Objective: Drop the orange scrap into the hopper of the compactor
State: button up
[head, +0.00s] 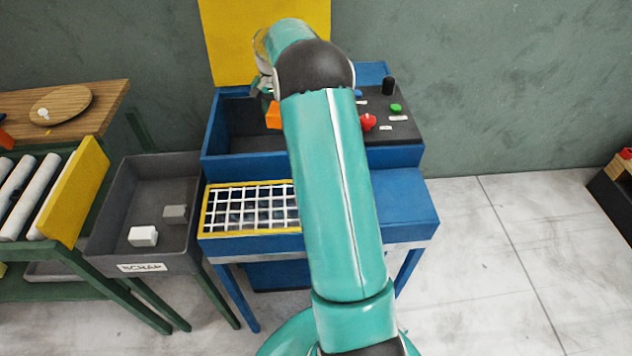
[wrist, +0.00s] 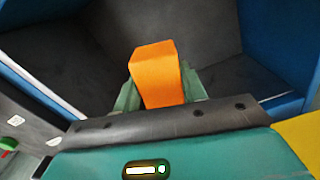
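The orange scrap (wrist: 156,72) is a block held between the fingers of my gripper (wrist: 160,90) in the wrist view. In the head view the orange scrap (head: 273,115) shows just left of my arm, over the open hopper. The compactor (head: 212,150) is blue, with a dark open hopper (head: 243,120) under a raised yellow lid (head: 232,40). In the wrist view the hopper's dark inside lies beyond the block, and its blue walls (wrist: 268,40) are to the sides. My arm hides the hopper's right part and most of the gripper in the head view.
A control panel with a red button (head: 368,122) and a green button (head: 396,108) is right of the hopper. A yellow-framed grid (head: 250,208) is in front. A grey scrap bin (head: 150,190) with light blocks and a roller table (head: 70,195) stand left.

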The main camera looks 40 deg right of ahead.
jog(key=o, duration=0.4)
jog(key=shift+o, duration=0.2)
notch_tip(320, 180, up, 14)
dwell(0.6)
